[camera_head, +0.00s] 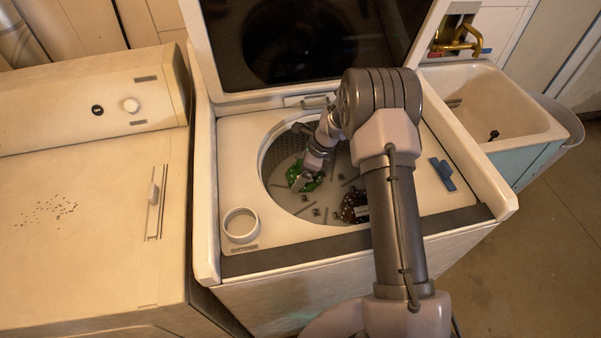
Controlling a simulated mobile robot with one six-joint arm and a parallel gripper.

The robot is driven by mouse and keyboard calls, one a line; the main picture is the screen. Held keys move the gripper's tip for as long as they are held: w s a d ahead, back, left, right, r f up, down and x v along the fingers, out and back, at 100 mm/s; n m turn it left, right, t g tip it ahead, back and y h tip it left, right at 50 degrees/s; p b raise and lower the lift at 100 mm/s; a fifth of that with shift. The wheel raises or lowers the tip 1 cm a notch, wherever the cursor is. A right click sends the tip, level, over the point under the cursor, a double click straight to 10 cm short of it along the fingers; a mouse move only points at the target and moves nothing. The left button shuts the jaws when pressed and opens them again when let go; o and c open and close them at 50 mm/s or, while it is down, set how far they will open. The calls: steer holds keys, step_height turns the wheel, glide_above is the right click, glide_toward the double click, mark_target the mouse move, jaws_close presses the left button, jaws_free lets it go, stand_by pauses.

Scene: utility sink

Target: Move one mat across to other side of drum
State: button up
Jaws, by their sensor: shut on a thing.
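The open drum (277,178) of the top-loading washer is in the middle of the view, with grey perforated walls and a pale floor with dark slots. My gripper (305,176) reaches down into the left part of the drum. It is shut on a small green thing, which I take to be a green mat (311,185); green shows on both sides of the fingertips. A dark brown, speckled mat (350,203) lies at the right front of the drum floor, partly hidden by my arm. My arm also hides the drum's right side.
The raised lid (225,75) stands behind the drum. A round white softener cup (240,224) is at the washer's front left. A blue object (442,174) lies on the right deck. A sink (490,105) stands right, a dryer (80,220) left.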

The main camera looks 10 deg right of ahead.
steer(key=o, duration=1.5)
steer(key=shift+r, duration=0.2)
steer(key=s+d+r+n+p, duration=0.1)
steer(key=s+r+n+p, duration=0.15)
steer(key=r, duration=0.85)
steer(key=s+d+r+n+p, duration=0.1)
steer(key=s+r+p, duration=0.15)
steer(key=r, duration=0.85)
steer(key=s+a+r+n+t+h, duration=0.1)
steer(key=s+a+r+n+t, duration=0.15)
steer(key=s+r+n, duration=0.75)
steer(key=s+r, duration=0.1)
steer(key=s, duration=0.4)
steer(key=s+a+r+n+t, duration=0.1)
steer(key=s+r+n, duration=0.1)
steer(key=s, duration=0.5)
steer(key=s+a+r+n+h, duration=0.1)
steer(key=s+r+n, duration=0.1)
steer(key=s, duration=0.4)
steer(key=shift+s+a+r+n+t, duration=0.1)
steer(key=shift+s+r+n+t, duration=0.1)
steer(key=shift+r, duration=0.15)
steer(key=shift+s+a+r+n+t, duration=0.1)
steer(key=shift+r+t, duration=0.05)
steer(key=shift+r, duration=0.15)
